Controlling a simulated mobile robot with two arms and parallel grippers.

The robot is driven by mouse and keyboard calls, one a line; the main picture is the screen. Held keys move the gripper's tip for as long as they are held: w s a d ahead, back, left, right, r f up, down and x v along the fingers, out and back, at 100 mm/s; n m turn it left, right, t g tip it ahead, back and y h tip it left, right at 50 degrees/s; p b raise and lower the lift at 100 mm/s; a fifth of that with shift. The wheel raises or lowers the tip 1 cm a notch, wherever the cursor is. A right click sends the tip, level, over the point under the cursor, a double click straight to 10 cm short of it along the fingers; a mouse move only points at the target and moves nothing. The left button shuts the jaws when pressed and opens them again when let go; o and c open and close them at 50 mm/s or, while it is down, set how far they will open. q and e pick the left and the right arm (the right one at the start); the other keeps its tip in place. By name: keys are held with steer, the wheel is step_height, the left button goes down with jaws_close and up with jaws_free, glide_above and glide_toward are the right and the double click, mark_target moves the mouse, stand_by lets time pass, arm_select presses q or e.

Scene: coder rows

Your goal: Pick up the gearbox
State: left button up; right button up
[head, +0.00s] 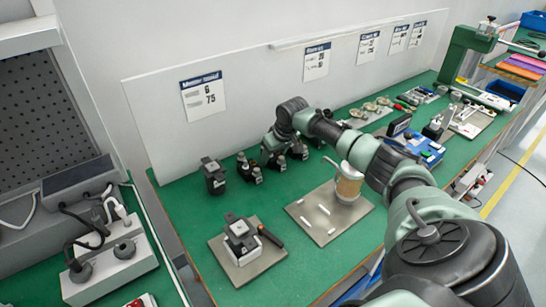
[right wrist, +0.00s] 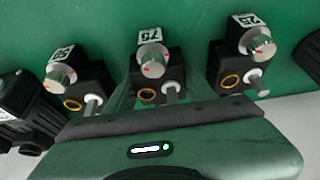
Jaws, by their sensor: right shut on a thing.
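Three small black gearboxes, each with a silver knob, a white number label, a brass ring and a white-tipped shaft, stand in a row in the right wrist view. My right gripper in the head view (head: 276,150) is shut on this middle gearbox at the green bench. The left gearbox (right wrist: 80,80) and the right gearbox (right wrist: 238,65) stand close on either side. The middle one's lower part is partly hidden. My left gripper is not in view.
A black device (head: 213,176) stands left of the row. Another sits on a grey plate (head: 240,268) near the front. A plate (head: 318,228) with white strips and a tan cylinder (head: 348,183) lies right. A white board (head: 250,115) stands behind.

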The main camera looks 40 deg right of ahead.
steer(key=shift+r, duration=0.15)
step_height(320, 180, up, 21)
steer(key=p, duration=0.2)
steer(key=s+a+f+p, duration=0.1)
steer(key=s+a+p, duration=0.2)
steer(key=s+a, duration=0.3)
steer(key=s+a+f+p, duration=0.1)
steer(key=s+a+p, duration=0.2)
steer(key=s+a, duration=0.4)
steer(key=s+a+f+p, duration=0.1)
steer(key=s+a+p, duration=0.3)
steer(key=a, duration=1.1)
steer(key=shift+s+a+f, duration=0.15)
steer(key=shift+s+a, duration=0.05)
steer(key=shift+s, duration=0.65)
steer(key=shift+s+a+f, duration=0.1)
steer(key=shift+s+a, duration=0.05)
steer(key=shift+s, duration=0.65)
steer(key=shift+w+d+f+b, duration=0.1)
steer(key=shift+f+b, duration=0.2)
steer(key=shift+f, duration=0.6)
steer(key=shift+r, duration=0.1)
